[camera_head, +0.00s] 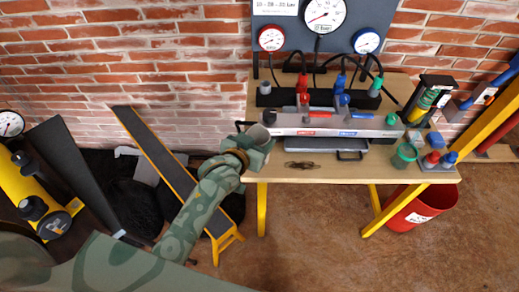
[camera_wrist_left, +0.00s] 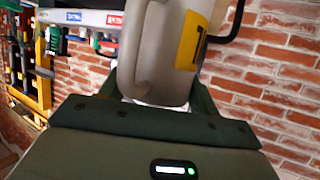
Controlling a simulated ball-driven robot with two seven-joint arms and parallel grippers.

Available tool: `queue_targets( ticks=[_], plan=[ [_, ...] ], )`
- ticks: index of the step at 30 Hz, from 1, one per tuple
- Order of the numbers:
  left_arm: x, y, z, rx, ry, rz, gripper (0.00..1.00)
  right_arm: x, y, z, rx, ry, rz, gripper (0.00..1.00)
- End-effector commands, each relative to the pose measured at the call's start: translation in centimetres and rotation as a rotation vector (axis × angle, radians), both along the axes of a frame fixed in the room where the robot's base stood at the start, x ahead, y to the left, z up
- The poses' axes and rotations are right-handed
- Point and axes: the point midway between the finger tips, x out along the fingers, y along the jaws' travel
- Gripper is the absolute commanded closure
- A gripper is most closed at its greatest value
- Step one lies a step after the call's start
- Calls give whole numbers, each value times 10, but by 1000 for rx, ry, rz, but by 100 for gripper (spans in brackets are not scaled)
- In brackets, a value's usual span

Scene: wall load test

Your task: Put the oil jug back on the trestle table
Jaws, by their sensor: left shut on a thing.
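The oil jug (camera_wrist_left: 170,50) is grey with a yellow label and fills the upper middle of the left wrist view, between the fingers of my left gripper (camera_wrist_left: 160,100). The gripper is shut on it. In the head view my left gripper (camera_head: 258,138) is at the left end of the trestle table (camera_head: 290,174), over or beside its left edge. There the jug is mostly hidden or hard to make out, and I cannot tell whether it touches the tabletop. The table has a wooden top and yellow legs. My right gripper is not in view.
A green cup (camera_head: 404,155) and a small red-and-blue bottle rack (camera_head: 437,160) stand at the right. A red bucket (camera_head: 425,208) is below. The tabletop's front left strip looks clear.

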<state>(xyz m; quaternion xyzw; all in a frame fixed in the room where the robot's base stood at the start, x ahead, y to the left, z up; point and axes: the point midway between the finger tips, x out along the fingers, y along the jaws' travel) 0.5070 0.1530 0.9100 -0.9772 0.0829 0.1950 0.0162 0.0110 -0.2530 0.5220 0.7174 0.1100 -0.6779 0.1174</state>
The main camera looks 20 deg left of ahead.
Motion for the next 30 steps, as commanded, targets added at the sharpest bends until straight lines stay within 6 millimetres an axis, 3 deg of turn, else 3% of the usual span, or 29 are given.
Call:
queue_targets(
  ticks=[8, 14, 26, 27, 29, 30],
  plan=[
    [16, -1, -19, 0, -1, 0, 64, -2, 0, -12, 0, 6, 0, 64],
    [18, -1, -52, 2, 2, 1, 64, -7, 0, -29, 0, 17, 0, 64],
    [18, -1, -54, 1, -1, 0, 64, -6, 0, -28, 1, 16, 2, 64],
    [18, -1, -54, 1, -1, 1, 30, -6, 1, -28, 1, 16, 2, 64],
    [18, -1, -54, 1, -1, 1, 16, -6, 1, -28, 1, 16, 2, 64],
    [17, -1, -54, 1, -1, 1, 16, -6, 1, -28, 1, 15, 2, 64]
  ],
)
